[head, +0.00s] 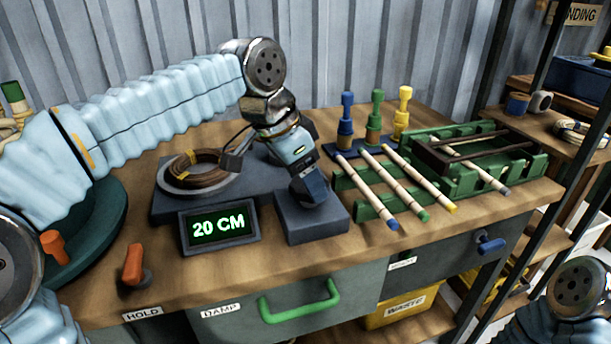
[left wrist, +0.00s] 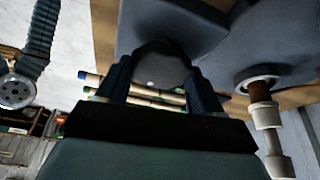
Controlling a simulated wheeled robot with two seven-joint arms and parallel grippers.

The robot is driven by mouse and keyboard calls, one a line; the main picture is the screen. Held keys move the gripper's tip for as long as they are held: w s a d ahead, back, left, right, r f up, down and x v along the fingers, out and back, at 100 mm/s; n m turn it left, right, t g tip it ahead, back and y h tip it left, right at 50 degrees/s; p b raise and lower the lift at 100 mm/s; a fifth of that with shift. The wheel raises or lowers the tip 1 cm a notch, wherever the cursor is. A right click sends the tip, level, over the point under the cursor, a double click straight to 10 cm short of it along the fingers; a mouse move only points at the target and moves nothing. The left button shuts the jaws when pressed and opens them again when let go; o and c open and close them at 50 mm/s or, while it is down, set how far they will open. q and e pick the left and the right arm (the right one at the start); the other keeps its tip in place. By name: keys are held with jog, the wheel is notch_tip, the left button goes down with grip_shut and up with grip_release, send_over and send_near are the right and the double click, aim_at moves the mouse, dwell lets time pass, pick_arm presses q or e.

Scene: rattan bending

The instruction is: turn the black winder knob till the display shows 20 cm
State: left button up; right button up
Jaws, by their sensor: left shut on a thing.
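The display (head: 218,226) stands at the front of the grey winder base (head: 168,205) and reads "20 CM" in green. A coil of brown rattan (head: 196,172) lies on that base. My left gripper (head: 308,192) points down over the grey block (head: 312,222) right of the display. In the left wrist view the black knob (left wrist: 162,65) sits between the two fingers of my left gripper (left wrist: 163,82), which is shut on it. In the head view the gripper hides the knob. Only part of my right arm shows at the lower right; its gripper is out of view.
Right of the block, several colour-tipped rods (head: 379,198) lie across a green rack (head: 352,178). Blue, green and yellow pegs (head: 374,125) stand behind. An orange lever (head: 133,262) and a drawer with a green handle (head: 300,303) are at the front.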

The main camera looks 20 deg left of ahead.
pick_arm(q)
jog(key=shift+a+m, duration=0.1)
jog(key=shift+m, duration=0.5)
jog(key=shift+m+g, duration=0.3)
jog(key=o, duration=1)
jog(key=shift+o, duration=0.2)
jog(key=shift+r, duration=0.1)
jog(key=v, duration=1.3)
jog(key=shift+a+r, duration=0.15)
jog(key=shift+a, duration=0.15)
jog(key=shift+s, duration=0.1)
